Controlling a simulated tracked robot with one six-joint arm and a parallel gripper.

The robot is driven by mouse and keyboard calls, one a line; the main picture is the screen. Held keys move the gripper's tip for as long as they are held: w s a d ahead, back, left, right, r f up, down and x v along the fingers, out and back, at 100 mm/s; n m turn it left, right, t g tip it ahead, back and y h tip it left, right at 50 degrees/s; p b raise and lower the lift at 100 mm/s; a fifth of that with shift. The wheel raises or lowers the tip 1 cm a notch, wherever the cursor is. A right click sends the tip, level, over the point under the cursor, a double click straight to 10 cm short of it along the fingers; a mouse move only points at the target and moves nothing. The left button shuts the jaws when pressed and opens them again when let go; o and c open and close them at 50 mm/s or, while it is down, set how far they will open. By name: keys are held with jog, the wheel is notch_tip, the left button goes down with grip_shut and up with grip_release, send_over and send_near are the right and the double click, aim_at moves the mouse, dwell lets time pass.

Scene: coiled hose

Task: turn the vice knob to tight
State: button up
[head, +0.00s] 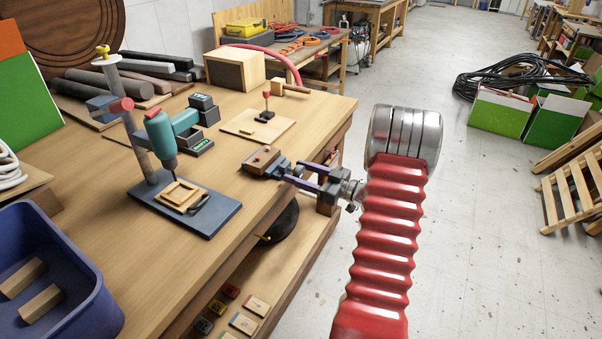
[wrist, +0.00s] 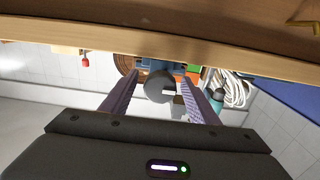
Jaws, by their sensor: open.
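The vice (head: 262,161) sits at the bench's right edge, with a brown block on top and a dark body. In the wrist view, a grey round knob (wrist: 158,85) shows in front of a blue body. My gripper (head: 289,172) reaches in from the right, off the bench edge, with its two purple fingers pointing at the vice. It is open. In the wrist view, my gripper (wrist: 160,78) has one finger on each side of the knob, with gaps showing. I cannot tell how deep the knob sits between the fingers. The knob is not clear in the head view.
The bench (head: 215,245) carries a drill press (head: 160,132), a board with a red-tipped lever (head: 266,105) and a wooden box (head: 234,69). A blue bin (head: 78,318) stands at lower left. The floor right of the bench is clear near my arm.

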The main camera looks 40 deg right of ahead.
jog(key=shift+c, duration=0.2)
jog(key=c, duration=0.9)
jog(key=shift+d, duration=0.1)
jog(key=shift+c, duration=0.4)
